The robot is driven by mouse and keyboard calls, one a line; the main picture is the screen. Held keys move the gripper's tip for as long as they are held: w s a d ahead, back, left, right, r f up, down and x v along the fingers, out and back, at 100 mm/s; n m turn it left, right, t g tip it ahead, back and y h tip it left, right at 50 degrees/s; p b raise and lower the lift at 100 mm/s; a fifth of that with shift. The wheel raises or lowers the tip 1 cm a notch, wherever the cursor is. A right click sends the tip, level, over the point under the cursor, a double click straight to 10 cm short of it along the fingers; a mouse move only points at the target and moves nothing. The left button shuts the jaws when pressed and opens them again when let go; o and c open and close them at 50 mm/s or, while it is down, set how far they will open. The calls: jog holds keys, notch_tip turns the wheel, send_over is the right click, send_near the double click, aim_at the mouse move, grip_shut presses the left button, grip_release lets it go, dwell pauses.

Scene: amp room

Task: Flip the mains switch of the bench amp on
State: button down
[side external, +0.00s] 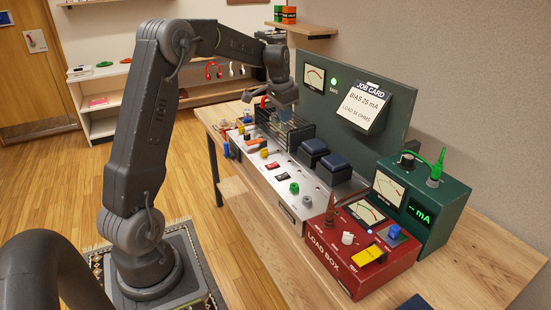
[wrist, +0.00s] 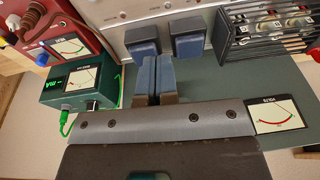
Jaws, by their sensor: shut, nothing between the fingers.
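The bench amp (side external: 300,190) is a long silver chassis on the wooden bench, with a tube cage and two dark blue transformer blocks (side external: 325,160) on top. Its top deck carries coloured knobs and small rocker-like switches (side external: 272,166); I cannot read which one is the mains switch or its position. My gripper (side external: 268,103) is shut and empty, above the tube-cage end of the amp and apart from it. In the wrist view its blue fingers (wrist: 155,78) are together, in front of the two transformer blocks (wrist: 188,40). The switches are out of the wrist view.
A red load box (side external: 355,250) and a green mA meter box (side external: 435,205) stand at the amp's right end. Behind it rises a grey-green panel (side external: 410,145) with a meter, a lit green lamp (side external: 333,83) and a job card (side external: 368,105). The tube cage (wrist: 270,30) stands high.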

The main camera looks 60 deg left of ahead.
send_over(276, 163)
jog(key=s, duration=0.2)
notch_tip(276, 163, down, 7)
jog(key=shift+w+a+f+g, duration=0.1)
jog(key=shift+g, duration=0.2)
jog(key=shift+f, duration=0.1)
jog(key=f, duration=0.4)
jog(key=w+f, duration=0.1)
jog(key=f, duration=0.8)
jog(key=shift+w+f, duration=0.35)
